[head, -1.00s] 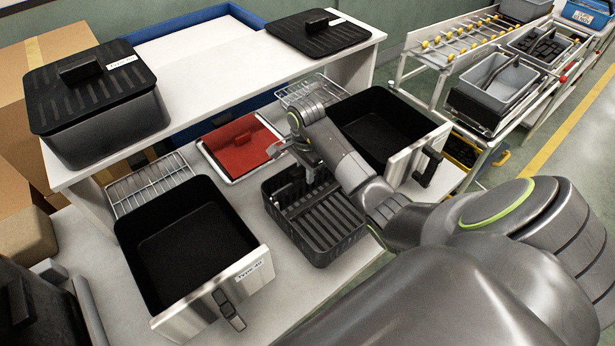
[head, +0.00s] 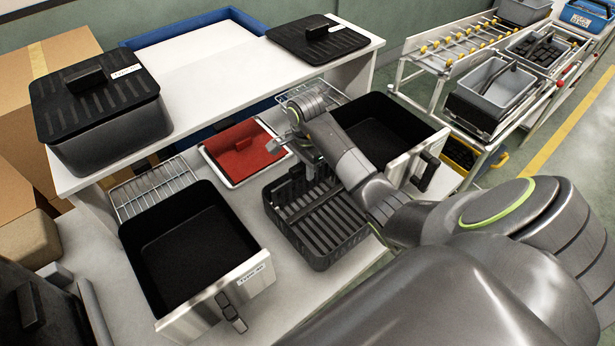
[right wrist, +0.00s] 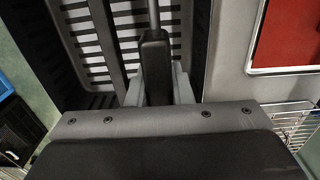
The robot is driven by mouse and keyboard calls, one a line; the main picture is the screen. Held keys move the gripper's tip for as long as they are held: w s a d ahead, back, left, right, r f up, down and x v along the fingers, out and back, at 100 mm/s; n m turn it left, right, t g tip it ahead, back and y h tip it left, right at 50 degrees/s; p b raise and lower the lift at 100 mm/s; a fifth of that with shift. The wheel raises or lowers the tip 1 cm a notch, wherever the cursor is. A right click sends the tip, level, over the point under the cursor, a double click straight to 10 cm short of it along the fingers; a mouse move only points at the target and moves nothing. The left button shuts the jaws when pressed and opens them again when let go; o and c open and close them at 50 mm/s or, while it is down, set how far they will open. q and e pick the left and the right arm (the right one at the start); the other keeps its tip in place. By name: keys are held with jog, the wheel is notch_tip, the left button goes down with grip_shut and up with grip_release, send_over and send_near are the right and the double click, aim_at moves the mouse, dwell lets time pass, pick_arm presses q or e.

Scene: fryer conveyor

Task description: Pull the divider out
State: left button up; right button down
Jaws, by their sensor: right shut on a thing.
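The black slatted basket (head: 345,243) stands on the table between two drawers. The dark divider (head: 297,176) is at the far end of the basket, upright, below my right gripper. My right gripper (head: 313,168) is shut on the divider's black upright handle, which shows in the right wrist view as the black grip (right wrist: 155,62) between the fingers (right wrist: 155,88). The slatted basket floor (right wrist: 90,45) shows beyond it. My arm hides part of the basket's far right side, and I cannot tell how far the divider's lower edge is inside. My left gripper is out of view.
Black drawers with steel fronts stand left (head: 190,250) and right (head: 385,125) of the basket. A red panel in a white tray (head: 240,150) lies behind it. A wire rack (head: 155,188) is at the left. A raised shelf (head: 220,75) is behind.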

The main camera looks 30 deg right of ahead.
jog(key=shift+r+p, duration=1.4)
jog(key=shift+r, duration=1.35)
jog(key=shift+r+p, duration=0.4)
jog(key=shift+r, duration=0.45)
jog(key=shift+r+p, duration=0.6)
jog(key=shift+r, duration=0.1)
